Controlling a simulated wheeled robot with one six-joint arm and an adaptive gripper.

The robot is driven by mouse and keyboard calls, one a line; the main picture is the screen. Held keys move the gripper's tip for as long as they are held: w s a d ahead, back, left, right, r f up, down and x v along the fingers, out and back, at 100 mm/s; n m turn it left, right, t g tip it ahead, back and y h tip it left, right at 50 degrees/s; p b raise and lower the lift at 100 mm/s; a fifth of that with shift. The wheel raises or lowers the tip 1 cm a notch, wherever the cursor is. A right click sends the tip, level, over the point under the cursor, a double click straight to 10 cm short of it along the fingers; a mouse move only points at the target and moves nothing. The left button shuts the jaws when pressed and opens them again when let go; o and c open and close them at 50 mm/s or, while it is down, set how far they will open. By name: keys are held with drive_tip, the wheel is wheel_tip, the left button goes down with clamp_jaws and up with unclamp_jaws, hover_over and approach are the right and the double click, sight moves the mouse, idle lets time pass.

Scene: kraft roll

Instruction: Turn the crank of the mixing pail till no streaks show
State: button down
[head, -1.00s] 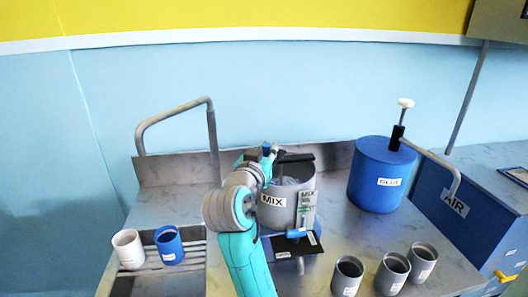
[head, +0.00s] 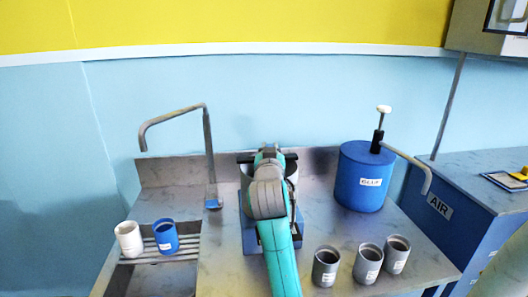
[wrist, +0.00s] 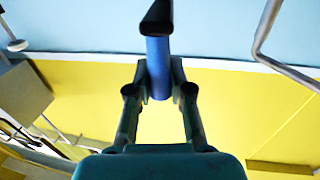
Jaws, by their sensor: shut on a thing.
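The grey mixing pail (head: 292,172) stands on the bench in the head view, mostly hidden behind my arm. Its dark crossbar (head: 245,159) shows at the top, and a blue base (head: 248,236) shows beside my arm. In the wrist view my gripper (wrist: 159,94) is shut on the blue crank handle (wrist: 158,70), a finger on each side. A black end piece (wrist: 157,17) sits at the top of the handle in that view. The pail's contents are hidden, so I cannot tell whether streaks show.
A blue glue tub (head: 362,180) with a pump and spout stands to the right. Several grey cups stand at the front right. A white cup (head: 128,240) and a blue cup (head: 166,238) stand on the rack at left. A bent grey pipe (head: 208,150) rises behind.

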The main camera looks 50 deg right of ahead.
drive_tip(key=s+d+n+t+y, duration=0.2)
drive_tip(key=d+n+t+y, duration=0.3)
drive_tip(key=d+y, duration=0.2)
drive_tip(key=shift+s+d+n+t, duration=0.3)
drive_tip(key=shift+s+d+n, duration=0.1)
drive_tip(key=shift+d, duration=0.4)
idle(0.6)
drive_tip(key=shift+w, duration=0.1)
drive_tip(key=c, duration=1)
unclamp_jaws()
drive_tip(key=shift+c, duration=0.2)
drive_tip(key=v, duration=1.2)
